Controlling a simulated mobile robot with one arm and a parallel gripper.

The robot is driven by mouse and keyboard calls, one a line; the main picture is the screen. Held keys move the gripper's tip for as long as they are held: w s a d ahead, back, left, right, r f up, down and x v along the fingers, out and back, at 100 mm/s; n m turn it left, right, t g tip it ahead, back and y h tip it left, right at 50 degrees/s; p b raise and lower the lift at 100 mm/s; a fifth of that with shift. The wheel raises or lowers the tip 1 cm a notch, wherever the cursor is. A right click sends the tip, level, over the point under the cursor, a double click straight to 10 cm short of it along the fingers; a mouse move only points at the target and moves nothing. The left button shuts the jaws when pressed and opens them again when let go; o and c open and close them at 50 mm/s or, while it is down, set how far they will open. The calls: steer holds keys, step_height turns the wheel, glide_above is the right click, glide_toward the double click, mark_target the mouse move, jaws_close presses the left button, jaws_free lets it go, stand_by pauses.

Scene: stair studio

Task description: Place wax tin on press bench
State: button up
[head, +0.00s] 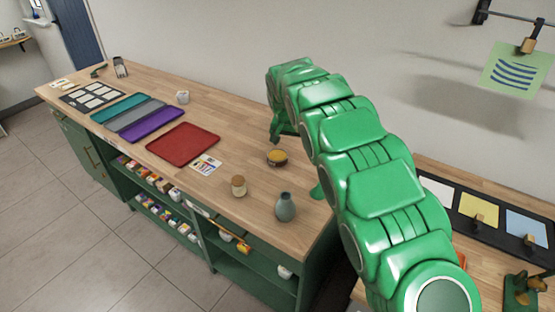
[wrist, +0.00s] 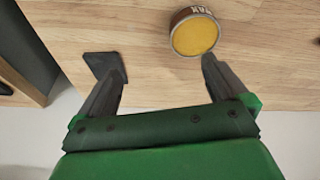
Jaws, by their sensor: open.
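The wax tin (head: 277,156) is a small round tin with a yellow top. It stands on a wooden-topped bench (head: 245,207) with a green base in the head view. In the wrist view the tin (wrist: 193,36) shows its yellow face and a brown side with the letters "WAX". My gripper (wrist: 155,65) is open with nothing between its fingers. The tin lies just beyond the right fingertip; I cannot tell whether they touch. My arm hides part of the bench in the head view. Which surface is the press bench is not marked.
A red tray (head: 183,144), a grey-green vase (head: 285,207), a small cork-coloured jar (head: 239,186) and a white cup (head: 183,97) stand on the bench. A second wooden surface at right holds a dark rack (head: 487,238) with coloured sheets. Tiled floor lies open at left.

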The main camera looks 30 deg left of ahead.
glide_toward(277, 156)
steer(key=shift+w+d+f+y, duration=0.1)
steer(key=shift+w+f+y, duration=0.05)
steer(key=shift+f, duration=0.35)
steer(key=shift+w+f+y, duration=0.1)
steer(key=shift+f+y, duration=0.05)
steer(key=shift+f, duration=0.35)
steer(key=shift+x, duration=3.9)
steer(key=shift+d, duration=0.1)
steer(key=c, duration=1.3)
steer(key=shift+r, duration=1.7)
steer(key=shift+s+d+r, duration=0.4)
steer(key=shift+d+r, duration=0.05)
steer(key=shift+r, duration=0.25)
steer(key=shift+s+d+r, duration=2.05)
steer(key=shift+s+d, duration=0.1)
steer(key=shift+s, duration=0.15)
steer(key=shift+s+d+r, duration=2.1)
steer(key=shift+s+d, duration=0.05)
steer(key=shift+s, duration=0.2)
